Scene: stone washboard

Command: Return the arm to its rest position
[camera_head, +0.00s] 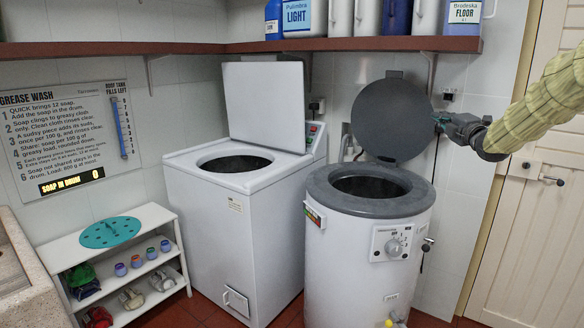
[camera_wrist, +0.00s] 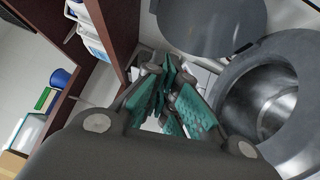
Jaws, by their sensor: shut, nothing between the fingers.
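My gripper (camera_head: 440,119) is at the right in the head view, at the end of my arm in its yellowish quilted sleeve. It is in front of the right edge of the raised round grey lid of the white drum machine, above the machine's rim. In the wrist view my gripper (camera_wrist: 170,95) shows its green-padded fingers close together and empty. The white drum machine (camera_head: 350,255) stands open below and to the left of it, and its metal drum (camera_wrist: 275,105) shows at the right of the wrist view.
A square white washer (camera_head: 215,225) with its lid raised stands left. A red-brown shelf (camera_head: 300,45) with bottles runs above. A low white rack (camera_head: 150,235) holds a teal disc and small pots. A cream door (camera_head: 530,230) is at the right. A wall sign (camera_head: 70,135) reads "SOAP IN DRUM 0".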

